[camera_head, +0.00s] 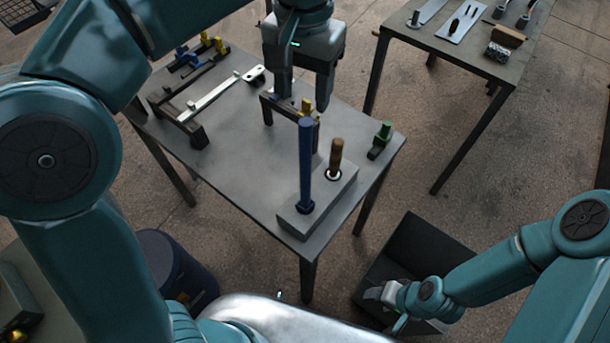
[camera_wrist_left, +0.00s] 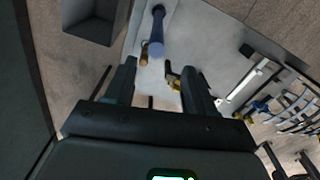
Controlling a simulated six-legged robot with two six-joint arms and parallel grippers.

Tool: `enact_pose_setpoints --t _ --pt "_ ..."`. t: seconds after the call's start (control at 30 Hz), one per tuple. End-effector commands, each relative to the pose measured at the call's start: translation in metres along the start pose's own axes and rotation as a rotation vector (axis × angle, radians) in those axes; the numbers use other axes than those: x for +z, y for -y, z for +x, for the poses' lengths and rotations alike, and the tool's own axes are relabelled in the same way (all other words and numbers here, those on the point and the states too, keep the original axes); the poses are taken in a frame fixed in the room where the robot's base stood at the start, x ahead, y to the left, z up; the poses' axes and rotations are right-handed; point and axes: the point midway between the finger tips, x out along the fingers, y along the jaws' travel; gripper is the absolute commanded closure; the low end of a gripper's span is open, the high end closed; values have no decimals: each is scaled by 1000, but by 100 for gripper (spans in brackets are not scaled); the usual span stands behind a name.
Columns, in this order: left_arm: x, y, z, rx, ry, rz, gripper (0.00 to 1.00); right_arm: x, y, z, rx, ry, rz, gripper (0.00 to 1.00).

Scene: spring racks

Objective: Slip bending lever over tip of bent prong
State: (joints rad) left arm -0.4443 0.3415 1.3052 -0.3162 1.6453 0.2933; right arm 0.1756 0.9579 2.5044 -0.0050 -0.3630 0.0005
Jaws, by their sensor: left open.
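A blue tube (camera_head: 306,165), which looks like the bending lever, stands upright in a grey block (camera_head: 345,190) at the table's near corner. It also shows in the wrist view (camera_wrist_left: 157,32). My left gripper (camera_head: 303,97) is open and empty, pointing down above the table, behind the tube. In the wrist view its fingers (camera_wrist_left: 160,88) spread on either side of a bare gap. A dark bracket with a yellow clamp (camera_head: 306,106) is below the fingers. I cannot make out which prong is bent. My right gripper (camera_head: 388,296) is low over a dark bin; its jaws are unclear.
A wooden-handled tool (camera_head: 336,155) stands in the same block. A pale bar (camera_head: 215,97) and dark rails lie at the table's left. A green-topped piece (camera_head: 382,135) sits near the right edge. The open bin (camera_head: 425,235) is on the floor. A second table (camera_head: 455,50) stands behind.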

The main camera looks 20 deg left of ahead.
Motion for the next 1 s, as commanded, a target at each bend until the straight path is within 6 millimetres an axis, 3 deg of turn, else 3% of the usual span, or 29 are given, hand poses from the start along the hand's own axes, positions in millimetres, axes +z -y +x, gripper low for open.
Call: enact_pose_setpoints --t 0.1,0.37,0.6,0.93,1.0 --pt "2 1 25 -1 4 0 45 0 -2 4 0 0 1 45" --pt "1 1 47 0 3 1 45 0 -2 4 0 0 0 45" --pt "4 -2 84 -1 5 1 45 0 0 1 0 0 0 45" --pt "3 -2 94 0 1 1 45 0 0 1 0 0 0 45" --pt "3 -2 94 0 1 1 68 0 0 1 0 0 0 45"
